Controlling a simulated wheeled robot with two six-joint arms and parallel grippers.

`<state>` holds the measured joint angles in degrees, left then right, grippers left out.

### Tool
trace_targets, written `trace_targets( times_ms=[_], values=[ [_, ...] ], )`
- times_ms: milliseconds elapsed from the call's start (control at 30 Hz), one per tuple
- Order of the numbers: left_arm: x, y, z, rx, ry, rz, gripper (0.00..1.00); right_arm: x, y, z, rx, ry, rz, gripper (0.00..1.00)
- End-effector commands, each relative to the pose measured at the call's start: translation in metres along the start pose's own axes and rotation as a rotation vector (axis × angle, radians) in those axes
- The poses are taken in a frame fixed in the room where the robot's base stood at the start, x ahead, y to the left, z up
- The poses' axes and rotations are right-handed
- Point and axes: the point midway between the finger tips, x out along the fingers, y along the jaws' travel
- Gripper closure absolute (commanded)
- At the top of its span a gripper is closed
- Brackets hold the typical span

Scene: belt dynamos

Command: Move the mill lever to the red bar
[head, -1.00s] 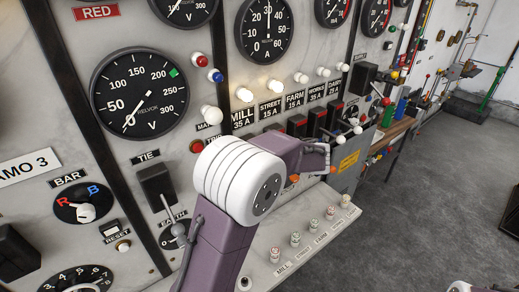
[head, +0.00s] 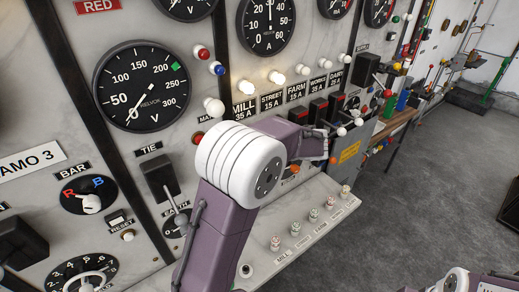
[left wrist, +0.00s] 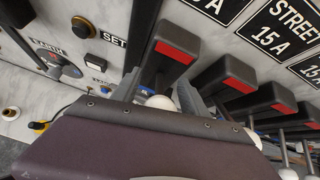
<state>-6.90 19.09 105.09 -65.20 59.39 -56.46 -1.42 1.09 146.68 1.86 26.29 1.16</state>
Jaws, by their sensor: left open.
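The mill switch is a black block with a red mark (left wrist: 175,52) on its upper part. A small blue mark (left wrist: 147,90) shows lower down, near the lever. The mill lever's white ball knob (left wrist: 160,102) sits low, at the blue end, between the fingers of my left gripper (left wrist: 160,92). These fingers are apart, one on each side of the knob, and I cannot tell whether either touches it. My gripper's body hides the knob's lower part. In the head view the MILL label (head: 243,108) shows, but my left arm hides the mill switch. My right gripper is out of view.
The street switch (left wrist: 226,78) stands close to the right of the mill switch, with more like it beyond. The tie lever (head: 181,219) and earth knob (left wrist: 71,71) lie to the left. A ledge with small terminals (head: 313,215) runs below. Open floor (head: 430,190) lies right.

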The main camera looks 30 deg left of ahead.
Motion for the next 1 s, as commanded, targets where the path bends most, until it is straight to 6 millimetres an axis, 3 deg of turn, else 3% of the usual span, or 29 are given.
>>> trace_targets(
  times_ms=[133, 300, 500, 1000],
  values=[
    [-0.013, -0.001, -0.002, -0.001, 0.000, -0.005, 0.48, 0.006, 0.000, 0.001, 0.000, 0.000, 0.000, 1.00],
    [-0.052, -0.001, -0.003, -0.001, 0.001, -0.007, 0.48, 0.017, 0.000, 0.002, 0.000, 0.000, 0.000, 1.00],
    [-0.084, 0.000, -0.001, -0.001, 0.000, -0.003, 0.48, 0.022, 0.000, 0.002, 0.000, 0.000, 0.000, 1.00],
    [-0.090, 0.000, 0.000, 0.000, 0.001, 0.000, 0.48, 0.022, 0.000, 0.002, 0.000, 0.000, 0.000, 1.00]
  ],
)
